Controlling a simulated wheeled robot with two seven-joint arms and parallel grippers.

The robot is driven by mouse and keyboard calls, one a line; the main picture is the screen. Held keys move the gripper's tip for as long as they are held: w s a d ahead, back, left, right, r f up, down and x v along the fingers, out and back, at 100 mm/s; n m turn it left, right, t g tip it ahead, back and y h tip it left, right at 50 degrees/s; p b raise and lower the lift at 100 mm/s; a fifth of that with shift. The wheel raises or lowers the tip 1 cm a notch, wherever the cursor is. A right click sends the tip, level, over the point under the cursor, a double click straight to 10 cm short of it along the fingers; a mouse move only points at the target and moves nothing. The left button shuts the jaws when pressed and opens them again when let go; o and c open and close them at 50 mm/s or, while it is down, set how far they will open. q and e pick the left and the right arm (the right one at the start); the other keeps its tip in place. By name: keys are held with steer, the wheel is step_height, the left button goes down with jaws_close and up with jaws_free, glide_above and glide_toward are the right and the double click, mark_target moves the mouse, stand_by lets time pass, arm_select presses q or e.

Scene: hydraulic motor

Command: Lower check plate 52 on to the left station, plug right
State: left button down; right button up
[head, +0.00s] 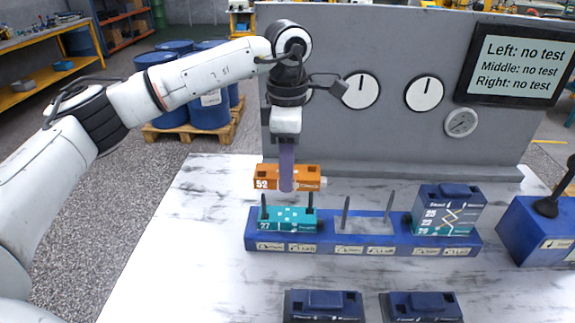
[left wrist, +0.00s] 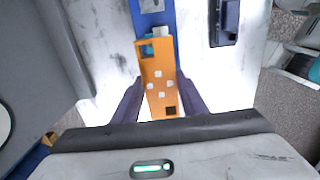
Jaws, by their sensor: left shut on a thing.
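Check plate 52 (head: 262,178) is an orange block with white markings, "52" at its left end and a pale plug at its right end. My left gripper (head: 287,185) is shut on its middle and holds it roughly level above the left station. The left wrist view also shows the orange plate (left wrist: 158,75) between the fingers. A teal plate marked 27 (head: 287,219) sits on the left station of the blue base (head: 330,246), between two dark upright pins. A small gap shows between the two plates. My right gripper is not in view.
The middle station (head: 366,222) has two pins and no plate. The right station holds a stack (head: 446,208) with a dark blue top. Two dark blue blocks (head: 323,306) (head: 421,306) lie in front. A blue box with a lever (head: 540,230) stands right. The screen (head: 521,64) reads "no test" for all three.

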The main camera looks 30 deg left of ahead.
mark_target(287, 214)
arm_select(q)
steer(key=shift+f+b, duration=1.3)
steer(key=shift+f, duration=0.55)
steer(key=shift+f+b, duration=0.6)
steer(key=shift+f, duration=0.5)
steer(key=shift+f+b, duration=0.6)
steer(key=shift+f, duration=0.5)
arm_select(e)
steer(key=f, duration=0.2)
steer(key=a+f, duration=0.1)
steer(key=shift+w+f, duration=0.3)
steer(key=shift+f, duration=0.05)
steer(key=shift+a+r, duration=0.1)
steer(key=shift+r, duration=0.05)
arm_select(q)
steer(key=shift+f, duration=0.25)
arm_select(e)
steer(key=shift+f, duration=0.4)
arm_select(q)
steer(key=shift+f+b, duration=0.35)
steer(key=shift+b, duration=0.05)
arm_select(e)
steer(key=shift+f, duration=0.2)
arm_select(q)
steer(key=c, duration=1.1)
jaws_free()
steer(key=shift+o, duration=0.5)
steer(key=shift+f, duration=0.1)
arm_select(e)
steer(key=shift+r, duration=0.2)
